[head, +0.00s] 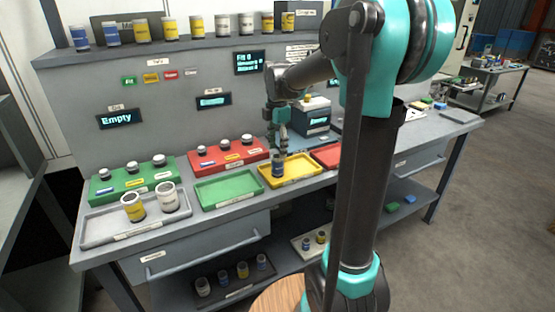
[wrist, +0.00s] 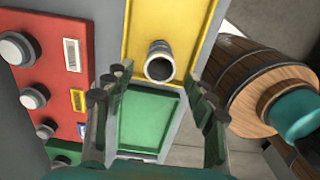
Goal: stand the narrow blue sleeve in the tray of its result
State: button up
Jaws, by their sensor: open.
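The blue sleeve (head: 278,166) stands upright in the yellow tray (head: 306,173), near the tray's left end. In the wrist view the same sleeve (wrist: 160,64) shows its open round top, inside the yellow tray (wrist: 189,12). My gripper (head: 281,148) is just above the sleeve in the head view. In the wrist view my gripper (wrist: 158,96) has its fingers spread wide with nothing between them, and the sleeve shows beyond the fingertips. Whether any finger touches the sleeve cannot be told.
The green tray (head: 228,189) is empty. A red tray (head: 325,155) is partly behind my arm. A grey tray (head: 97,231) at left holds a yellow-banded and a white sleeve. Green (head: 133,183) and red (head: 229,154) blocks with knobs stand behind. Several sleeves line the top shelf.

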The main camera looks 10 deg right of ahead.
notch_tip(320, 180, up, 5)
jog(key=shift+r, duration=0.1)
